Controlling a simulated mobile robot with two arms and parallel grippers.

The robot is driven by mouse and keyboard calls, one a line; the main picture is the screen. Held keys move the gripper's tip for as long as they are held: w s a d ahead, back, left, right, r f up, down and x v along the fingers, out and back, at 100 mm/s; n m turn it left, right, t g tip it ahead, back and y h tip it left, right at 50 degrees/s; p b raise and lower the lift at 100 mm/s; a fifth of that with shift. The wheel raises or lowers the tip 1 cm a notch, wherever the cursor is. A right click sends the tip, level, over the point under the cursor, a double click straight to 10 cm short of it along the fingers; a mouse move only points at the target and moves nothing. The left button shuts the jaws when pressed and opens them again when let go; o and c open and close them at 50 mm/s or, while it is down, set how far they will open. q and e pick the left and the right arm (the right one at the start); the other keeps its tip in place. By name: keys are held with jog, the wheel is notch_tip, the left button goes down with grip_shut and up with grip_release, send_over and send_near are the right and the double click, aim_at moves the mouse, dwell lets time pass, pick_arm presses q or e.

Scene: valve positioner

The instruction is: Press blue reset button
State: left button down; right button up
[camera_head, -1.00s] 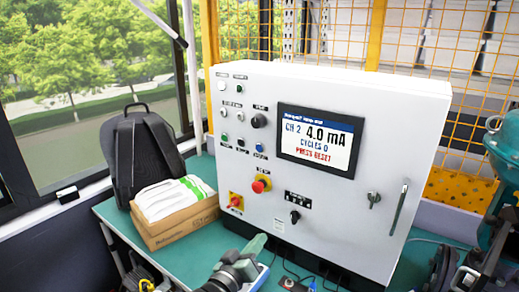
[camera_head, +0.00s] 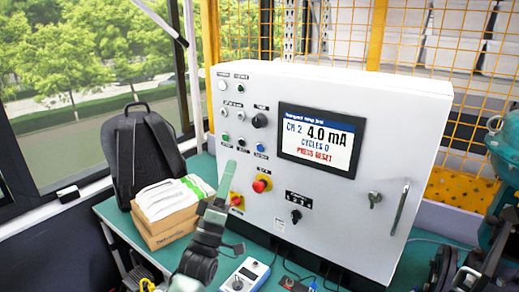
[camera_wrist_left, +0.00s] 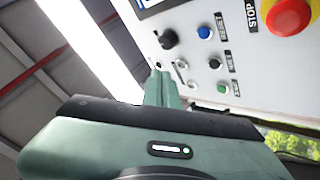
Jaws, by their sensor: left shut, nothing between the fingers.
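The blue reset button (camera_head: 260,147) is on the front of the white control cabinet (camera_head: 400,135), low in the button group and left of the screen (camera_head: 319,139). The screen reads 4.0 mA and PRESS RESET. In the left wrist view the blue button (camera_wrist_left: 205,32) sits beside its RESET label. My left gripper (camera_head: 229,168) is shut and empty, pointing up in front of the panel, below and left of the blue button. In the wrist view its fingertips (camera_wrist_left: 158,76) are apart from the blue button. My right gripper is not in view.
A red stop button (camera_head: 262,184) is just right of my left gripper, and a red-yellow switch (camera_head: 236,200) is behind it. Black, white and green controls surround the blue button. A box with white packs (camera_head: 170,210) and a blue-white meter (camera_head: 245,275) are on the green bench.

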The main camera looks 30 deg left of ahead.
aim_at(260, 148)
pick_arm(q)
jog(key=shift+w+d+b, duration=0.2)
jog(key=shift+w+b, duration=0.7)
jog(key=shift+w, duration=1.3)
jog(key=shift+w+d+b, duration=0.15)
jog(key=shift+w+b, duration=0.7)
jog(key=shift+w, duration=1.35)
jog(key=shift+w, duration=0.1)
jog(key=shift+w, duration=0.3)
jog(key=shift+w+d+b, duration=0.1)
jog(key=shift+w+b, duration=0.25)
jog(key=shift+b, duration=0.05)
jog(key=shift+s, duration=0.1)
jog(key=shift+s+p, duration=0.35)
jog(key=shift+s, duration=0.35)
jog(key=shift+s, duration=0.1)
